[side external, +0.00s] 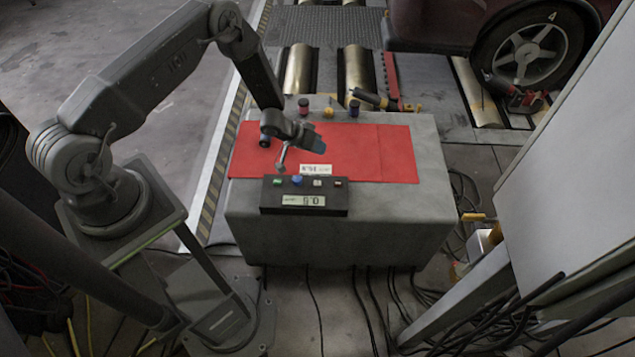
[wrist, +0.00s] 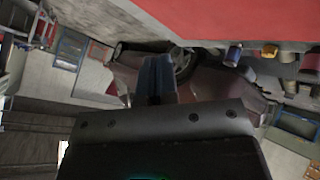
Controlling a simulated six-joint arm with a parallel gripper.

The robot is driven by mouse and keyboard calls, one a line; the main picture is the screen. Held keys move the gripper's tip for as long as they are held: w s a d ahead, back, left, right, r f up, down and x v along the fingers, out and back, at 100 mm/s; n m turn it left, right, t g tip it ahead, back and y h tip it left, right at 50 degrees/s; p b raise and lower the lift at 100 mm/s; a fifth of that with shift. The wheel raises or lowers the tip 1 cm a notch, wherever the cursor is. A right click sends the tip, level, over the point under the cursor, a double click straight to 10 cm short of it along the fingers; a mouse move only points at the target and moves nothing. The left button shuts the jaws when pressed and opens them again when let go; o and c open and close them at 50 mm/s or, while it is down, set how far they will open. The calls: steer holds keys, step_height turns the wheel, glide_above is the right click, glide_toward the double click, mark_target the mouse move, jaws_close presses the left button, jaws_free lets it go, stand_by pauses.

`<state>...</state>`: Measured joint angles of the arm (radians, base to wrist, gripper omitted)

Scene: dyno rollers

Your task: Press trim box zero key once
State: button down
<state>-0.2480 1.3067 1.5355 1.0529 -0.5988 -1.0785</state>
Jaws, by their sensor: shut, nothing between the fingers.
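The trim box (side external: 265,198) is a dark box with a lit display (side external: 303,200), near the front edge of the bench. Its top row has a green key (side external: 277,181), a blue key (side external: 297,180), a pale key (side external: 318,182) and a reddish key (side external: 338,182). I cannot read which is the zero key. My gripper (side external: 318,146) is above the red mat, behind the box and apart from the keys. Its bluish fingers also show in the wrist view (wrist: 155,78), shut and empty. The trim box is not in the wrist view.
The red mat (side external: 397,155) covers much of the grey bench (side external: 420,215). A small white card (side external: 315,169) lies behind the box. A red knob (side external: 303,105), a yellow knob (side external: 328,111) and a blue knob (side external: 354,107) stand at the back. The mat's right part is clear.

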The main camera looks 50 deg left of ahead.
mark_target(316, 181)
steer(key=shift+s+d+f+h, duration=0.2)
steer(key=shift+s+f, duration=0.15)
steer(key=shift+f, duration=0.25)
steer(key=shift+s+d+f+h, duration=0.1)
steer(key=shift+s+f+h, duration=0.15)
steer(key=shift+f, duration=0.3)
steer(key=shift+f, duration=4.4)
steer(key=shift+f, duration=0.1)
steer(key=shift+f, duration=0.3)
